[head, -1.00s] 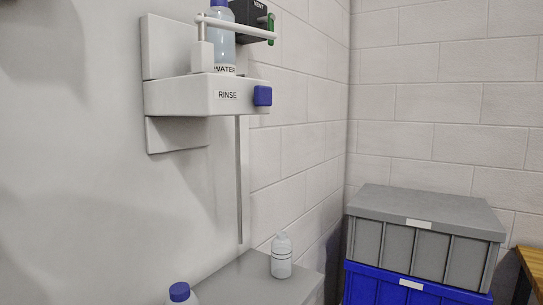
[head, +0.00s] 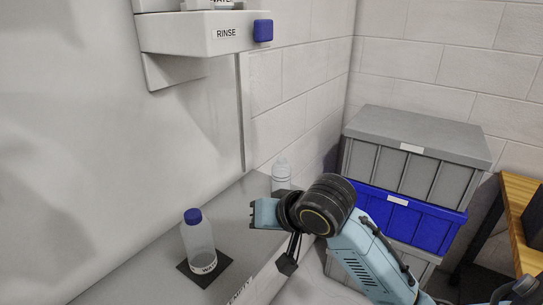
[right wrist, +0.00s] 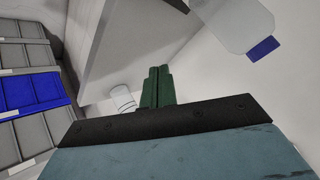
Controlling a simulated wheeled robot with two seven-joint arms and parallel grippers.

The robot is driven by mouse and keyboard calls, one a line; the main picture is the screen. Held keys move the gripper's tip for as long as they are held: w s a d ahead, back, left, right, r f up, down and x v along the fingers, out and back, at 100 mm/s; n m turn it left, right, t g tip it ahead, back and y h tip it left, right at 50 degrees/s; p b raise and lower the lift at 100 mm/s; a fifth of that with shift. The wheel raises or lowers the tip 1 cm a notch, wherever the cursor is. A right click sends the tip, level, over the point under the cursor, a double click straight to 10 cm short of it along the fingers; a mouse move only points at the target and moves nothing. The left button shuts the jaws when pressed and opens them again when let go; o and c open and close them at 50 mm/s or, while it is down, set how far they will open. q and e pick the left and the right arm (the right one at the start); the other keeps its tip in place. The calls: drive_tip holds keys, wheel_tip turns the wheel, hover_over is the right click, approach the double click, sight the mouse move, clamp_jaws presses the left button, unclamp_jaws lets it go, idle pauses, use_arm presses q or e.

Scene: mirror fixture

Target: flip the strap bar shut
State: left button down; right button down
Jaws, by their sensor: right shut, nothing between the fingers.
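The strap bar is out of view; the head view cuts off the top of the white RINSE fixture (head: 205,42) on the wall. Only the lower end of the WATER bottle (head: 222,4) in it shows at the top edge. A blue knob (head: 263,30) sits on the fixture's right end. My right gripper (head: 262,213) is well below the fixture, over the counter. In the right wrist view its green fingers (right wrist: 157,87) are together, with nothing between them. My left gripper is not in view.
A blue-capped bottle (head: 199,245) stands on a dark mat (head: 222,274) on the grey counter, left of my right gripper. A clear bottle (head: 281,175) stands behind the gripper. A grey crate (head: 415,145) sits on a blue crate (head: 410,215) at right, near a wooden table (head: 520,190).

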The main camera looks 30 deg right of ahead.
drive_tip(key=w+d+r+m+t, duration=0.2)
drive_tip(key=r+m, duration=0.1)
drive_tip(key=r, duration=0.9)
drive_tip(key=w+d+r+m+t, duration=0.1)
drive_tip(key=r+m+t, duration=0.1)
drive_tip(key=r, duration=1)
drive_tip(key=s+d+r+m+t, duration=0.2)
drive_tip(key=s+r+m, duration=0.3)
drive_tip(key=r, duration=0.6)
drive_tip(key=s+d+r+m+t, duration=0.25)
drive_tip(key=s+r, duration=0.45)
drive_tip(key=r, duration=0.4)
drive_tip(key=w+a+p, duration=0.2)
drive_tip(key=w+p, duration=0.2)
drive_tip(key=w, duration=0.9)
drive_tip(key=shift+w+a, duration=0.2)
drive_tip(key=shift+w, duration=0.15)
drive_tip(key=shift+d+f+n+y, duration=0.15)
drive_tip(key=shift+n+y, duration=0.1)
drive_tip(key=shift+y, duration=0.15)
